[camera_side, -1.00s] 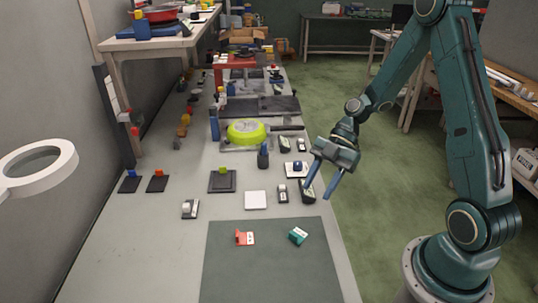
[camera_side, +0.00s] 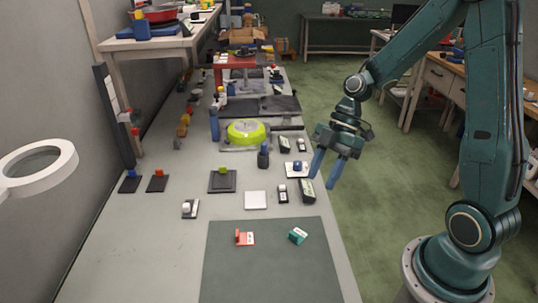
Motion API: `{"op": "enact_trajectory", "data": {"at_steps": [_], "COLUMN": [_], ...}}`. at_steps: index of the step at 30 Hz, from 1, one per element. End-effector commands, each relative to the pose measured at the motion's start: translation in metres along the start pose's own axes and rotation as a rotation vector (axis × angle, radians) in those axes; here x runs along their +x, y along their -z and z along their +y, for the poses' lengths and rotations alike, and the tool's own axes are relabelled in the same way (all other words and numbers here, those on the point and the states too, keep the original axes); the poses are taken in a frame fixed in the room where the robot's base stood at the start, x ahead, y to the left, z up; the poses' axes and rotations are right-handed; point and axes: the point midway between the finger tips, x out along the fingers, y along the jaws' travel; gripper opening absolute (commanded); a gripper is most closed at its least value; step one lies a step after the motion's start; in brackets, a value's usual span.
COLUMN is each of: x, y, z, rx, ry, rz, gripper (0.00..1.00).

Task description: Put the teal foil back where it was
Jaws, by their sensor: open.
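A small teal block with a white label, which looks like the teal foil (camera_side: 298,236), lies on the dark grey mat (camera_side: 270,275) at the near end of the bench. A red piece with a white label (camera_side: 245,238) lies to its left on the same mat. My gripper (camera_side: 322,181) is open and empty, its two blue fingers pointing down. In the picture it is above and to the right of the teal foil, near the bench's right edge, apart from it.
A white square pad (camera_side: 255,200) and a dark square pad with a green block (camera_side: 222,181) lie beyond the mat. Small dark holders (camera_side: 307,191) stand by the right edge. A lime-green pan (camera_side: 246,132) sits farther back. The bench's left front is clear.

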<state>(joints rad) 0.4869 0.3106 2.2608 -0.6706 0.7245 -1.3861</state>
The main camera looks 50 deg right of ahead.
Motion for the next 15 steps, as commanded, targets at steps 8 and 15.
{"op": "enact_trajectory", "data": {"at_steps": [8,15], "x": [-0.032,-0.057], "y": [0.026,0.043], "z": [-0.025,-0.051], "rx": [0.224,0.432], "ry": [-0.123,-0.272], "rz": [-0.147,-0.209], "gripper": [0.42,0.42]}}
